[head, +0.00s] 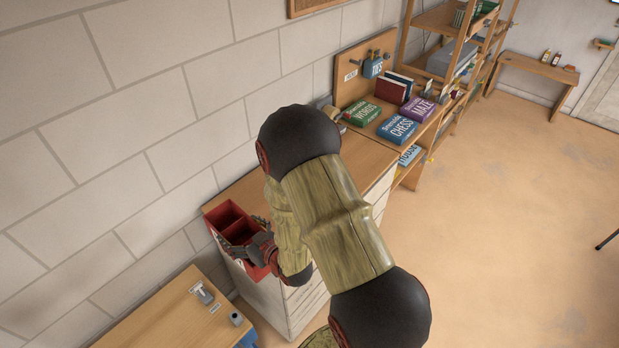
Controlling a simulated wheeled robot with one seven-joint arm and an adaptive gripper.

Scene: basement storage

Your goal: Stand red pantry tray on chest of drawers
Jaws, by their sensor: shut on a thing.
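The red pantry tray (223,216) is an open box with a divider and at least two compartments. It is at the near left end of the chest of drawers (240,187), which has a wooden top and a pale front. I cannot tell whether the tray rests on the top or hangs just above it; part of it appears to overhang the near end. My gripper (250,248) is shut on the tray's near right side. My arm hides much of the chest's top and front and part of the tray.
A block wall runs along the back. A low wooden table (165,312) with small items stands at the near left. Beyond the chest, a wooden surface holds a green game box (361,113), a blue one (398,129) and books. Open floor (500,220) lies to the right.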

